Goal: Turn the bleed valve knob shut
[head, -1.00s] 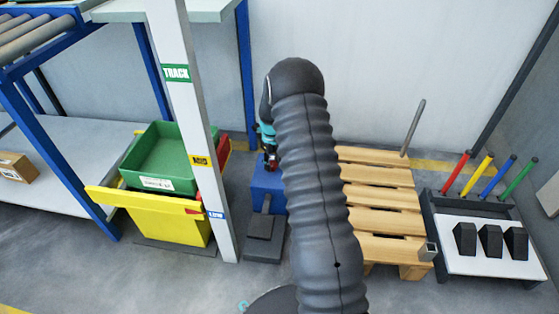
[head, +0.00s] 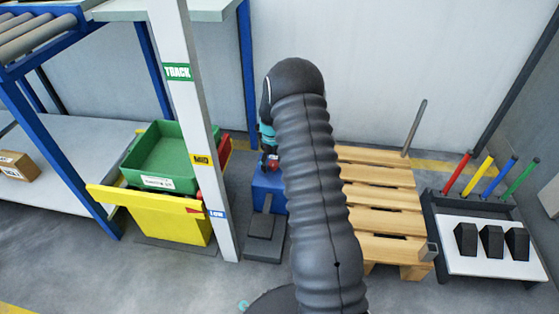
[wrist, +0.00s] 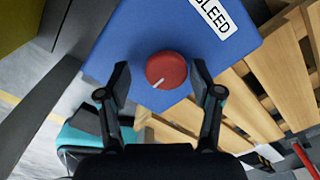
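The bleed valve knob (wrist: 166,70) is a round red knob on top of a blue box (wrist: 160,25) labelled BLEED. A short white mark on the knob points down and left in the wrist view. My gripper (wrist: 162,81) is open, with one finger on each side of the knob and gaps between fingers and knob. In the head view my dark ribbed arm covers much of the area. The teal part of my gripper (head: 266,134) shows left of it, above a bit of the red knob (head: 271,164) and the blue box (head: 266,188).
A wooden pallet (head: 378,203) stands right of the box, close to it. A white post (head: 190,130) with labels and green and yellow bins (head: 160,162) stand to the left. A tray with coloured posts (head: 485,262) is at the far right.

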